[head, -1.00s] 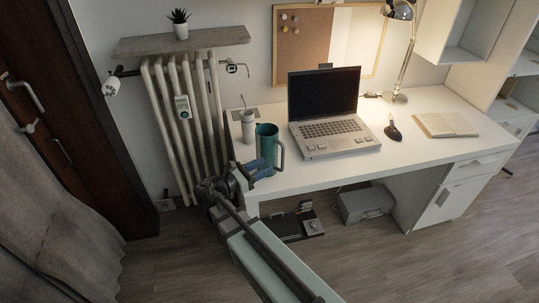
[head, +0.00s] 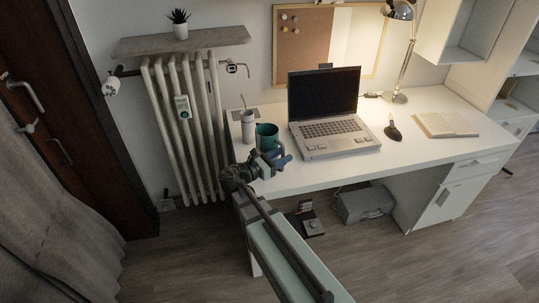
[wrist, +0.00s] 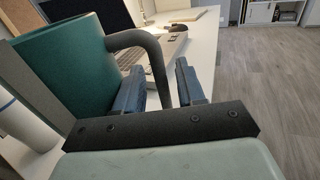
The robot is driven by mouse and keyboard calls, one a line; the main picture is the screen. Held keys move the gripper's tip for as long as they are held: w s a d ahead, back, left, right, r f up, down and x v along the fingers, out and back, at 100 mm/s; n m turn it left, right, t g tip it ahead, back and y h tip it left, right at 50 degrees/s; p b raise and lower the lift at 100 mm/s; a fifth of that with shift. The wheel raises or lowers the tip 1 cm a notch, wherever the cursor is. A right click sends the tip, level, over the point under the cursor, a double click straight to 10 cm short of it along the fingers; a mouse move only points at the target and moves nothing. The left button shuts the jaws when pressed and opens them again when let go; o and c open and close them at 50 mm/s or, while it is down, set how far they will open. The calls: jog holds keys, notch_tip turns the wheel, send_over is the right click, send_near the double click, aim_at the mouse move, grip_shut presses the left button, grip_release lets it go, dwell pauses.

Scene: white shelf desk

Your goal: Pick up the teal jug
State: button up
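The teal jug (head: 266,134) stands upright near the left end of the white desk; my gripper hides its lower part in the head view. In the wrist view the jug (wrist: 68,62) fills the left side, and its dark curved handle (wrist: 153,55) reaches down between my two blue fingers. My gripper (head: 281,158) is at the near side of the jug, by the handle. In the wrist view my gripper (wrist: 160,88) is open, with a gap between the fingers. Whether either finger touches the handle I cannot tell.
A grey cup with a straw (head: 248,126) stands left of the jug. An open laptop (head: 328,115) is to the right, then a mouse (head: 393,132), a lamp (head: 397,97) and an open book (head: 447,125). A radiator (head: 187,130) is left of the desk (head: 330,172).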

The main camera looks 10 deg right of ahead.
jog(key=shift+w+d, duration=0.15)
jog(key=shift+d, duration=0.25)
jog(key=shift+c, duration=0.2)
grip_shut()
